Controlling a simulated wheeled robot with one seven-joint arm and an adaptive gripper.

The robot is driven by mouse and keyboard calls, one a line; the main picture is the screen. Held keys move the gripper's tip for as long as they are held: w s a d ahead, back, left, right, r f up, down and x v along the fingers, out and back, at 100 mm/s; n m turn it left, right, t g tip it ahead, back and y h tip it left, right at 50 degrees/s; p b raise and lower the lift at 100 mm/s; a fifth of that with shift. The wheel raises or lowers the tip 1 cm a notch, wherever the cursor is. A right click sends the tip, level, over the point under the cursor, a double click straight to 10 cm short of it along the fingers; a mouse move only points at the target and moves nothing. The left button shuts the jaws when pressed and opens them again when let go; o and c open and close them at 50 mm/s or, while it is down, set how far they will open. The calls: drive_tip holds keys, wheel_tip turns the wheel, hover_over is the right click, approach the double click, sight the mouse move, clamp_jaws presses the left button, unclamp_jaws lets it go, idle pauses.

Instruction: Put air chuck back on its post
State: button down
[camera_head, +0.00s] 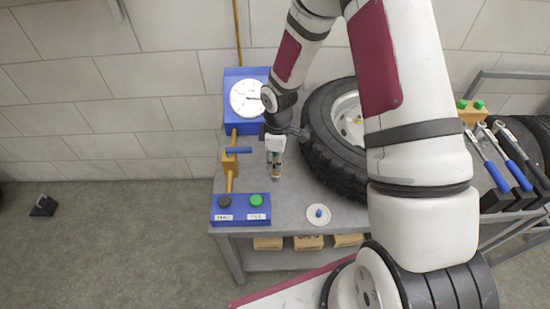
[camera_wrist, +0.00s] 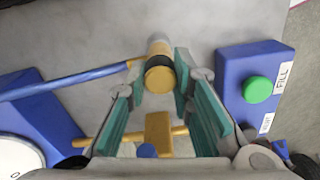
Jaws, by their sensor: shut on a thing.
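The air chuck (camera_wrist: 158,73) is a short cylinder with a yellow-brass body and a dark band. It is between my fingertips in the wrist view, and its lower end shows as a small brass piece (camera_head: 276,175) in the head view. My gripper (camera_wrist: 159,82) is shut on it and points down over the grey bench. In the head view, my gripper (camera_head: 276,167) is right of the yellow valve. A thin blue rod or hose (camera_wrist: 70,82) with a brass end meets the chuck from the left. I cannot make out the post for certain; my gripper hides the area around the chuck.
The blue gauge box (camera_head: 237,118) stands behind, and a yellow valve (camera_head: 229,163) with a blue handle is left. The control box (camera_head: 241,211) with black and green buttons is in front. A tyre (camera_head: 329,165) lies right. A white dish (camera_head: 327,220) holds a small blue piece.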

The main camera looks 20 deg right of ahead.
drive_tip(key=c, duration=0.8)
unclamp_jaws()
drive_tip(key=shift+c, duration=0.2)
drive_tip(key=shift+r+p, duration=1.65)
drive_tip(key=shift+r, duration=1.4)
drive_tip(key=shift+r+p, duration=0.4)
drive_tip(key=shift+r, duration=0.55)
